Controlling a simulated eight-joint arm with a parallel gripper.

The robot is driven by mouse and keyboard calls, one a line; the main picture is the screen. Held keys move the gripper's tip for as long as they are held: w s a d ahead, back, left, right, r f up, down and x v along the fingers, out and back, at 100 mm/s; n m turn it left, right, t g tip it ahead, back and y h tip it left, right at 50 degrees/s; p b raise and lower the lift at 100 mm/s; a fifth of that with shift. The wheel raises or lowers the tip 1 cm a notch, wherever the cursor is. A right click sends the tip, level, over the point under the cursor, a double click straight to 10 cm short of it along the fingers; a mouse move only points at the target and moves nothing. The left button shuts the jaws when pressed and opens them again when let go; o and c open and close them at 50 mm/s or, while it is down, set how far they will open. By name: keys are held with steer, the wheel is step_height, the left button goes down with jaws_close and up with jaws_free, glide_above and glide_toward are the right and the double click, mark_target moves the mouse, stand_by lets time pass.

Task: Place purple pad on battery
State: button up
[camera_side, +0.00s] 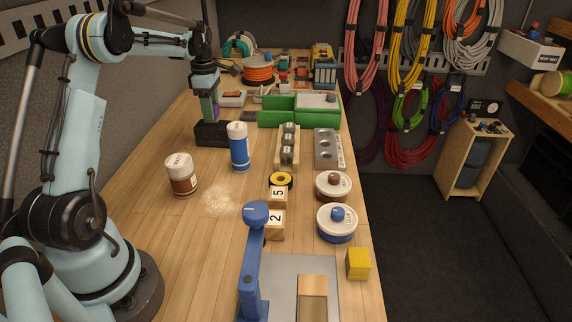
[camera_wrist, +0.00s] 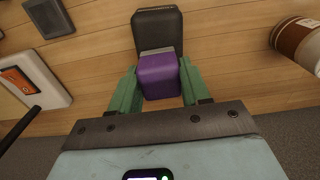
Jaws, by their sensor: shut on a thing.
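My gripper (camera_side: 208,112) points down and is shut on the purple pad (camera_wrist: 159,77). In the wrist view the pad sits between my two green fingers (camera_wrist: 158,92); in the side view only a purple sliver (camera_side: 216,110) shows. A dark block (camera_side: 212,134), which I take for the battery, stands on the table directly below my gripper. In the wrist view the dark block (camera_wrist: 157,22) shows just beyond the pad, with a grey edge between them. I cannot tell whether the pad touches the block.
A blue bottle (camera_side: 239,150) with a white cap stands close right of the dark block. A brown jar (camera_side: 181,177) stands nearer the front. Green boxes (camera_side: 290,118) and a grey holed block (camera_side: 327,148) are to the right. The wood between the jar and the dark block is clear.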

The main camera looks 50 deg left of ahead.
steer(key=shift+f, duration=0.45)
steer(key=o, duration=1)
steer(key=shift+f, duration=0.1)
steer(key=shift+o, duration=0.2)
